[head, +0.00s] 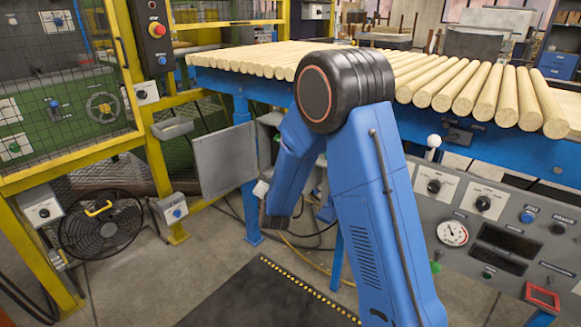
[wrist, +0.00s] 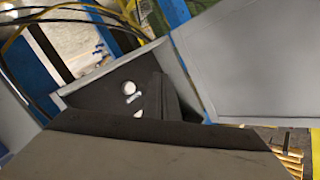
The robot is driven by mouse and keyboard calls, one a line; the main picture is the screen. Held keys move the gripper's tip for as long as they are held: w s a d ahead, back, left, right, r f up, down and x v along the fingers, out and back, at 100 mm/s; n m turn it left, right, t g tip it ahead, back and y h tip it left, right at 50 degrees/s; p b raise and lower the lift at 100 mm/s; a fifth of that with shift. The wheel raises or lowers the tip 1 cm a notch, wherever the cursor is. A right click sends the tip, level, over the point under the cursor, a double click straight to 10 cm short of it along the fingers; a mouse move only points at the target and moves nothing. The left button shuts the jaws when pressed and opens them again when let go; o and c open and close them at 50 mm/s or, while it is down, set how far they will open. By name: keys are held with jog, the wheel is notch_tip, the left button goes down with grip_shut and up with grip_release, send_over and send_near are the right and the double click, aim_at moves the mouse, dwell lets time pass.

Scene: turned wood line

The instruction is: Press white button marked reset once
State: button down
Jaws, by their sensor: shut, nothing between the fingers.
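An open grey box shows in the wrist view, with a dark panel (wrist: 100,92) inside. Two white round spots are on that panel: an upper one (wrist: 129,88) and a lower one (wrist: 138,114) partly covered by my gripper. Any lettering is too small to read, so I cannot tell which is the reset button.
The box's open door (head: 224,160) hangs left of it in the head view and right in the wrist view (wrist: 250,65). Wooden rods (head: 440,75) lie on the blue-framed line above. A grey control panel (head: 480,215) stands right; cables hang below the box.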

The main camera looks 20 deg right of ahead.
jog(key=shift+w+d, duration=0.85)
jog(key=shift+d, duration=0.3)
jog(key=shift+w+d, duration=0.9)
jog(key=shift+d, duration=0.3)
jog(key=shift+w+d, duration=0.85)
jog(key=shift+d, duration=0.3)
jog(key=shift+d, duration=0.15)
jog(key=shift+w+d, duration=0.25)
jog(key=shift+w+d, duration=0.1)
jog(key=shift+w+d+r, duration=0.3)
jog(key=shift+d, duration=0.1)
dwell(1.0)
jog(key=shift+s+a+f, duration=0.1)
jog(key=shift+s+a, duration=0.1)
jog(key=shift+s, duration=0.1)
dwell(0.5)
jog(key=shift+s+a+f, duration=0.1)
jog(key=shift+s+a, duration=0.3)
jog(key=shift+a, duration=0.2)
jog(key=shift+s+a, duration=0.6)
jog(key=shift+a, duration=0.25)
jog(key=shift+s+a, duration=0.6)
jog(key=shift+a, duration=0.25)
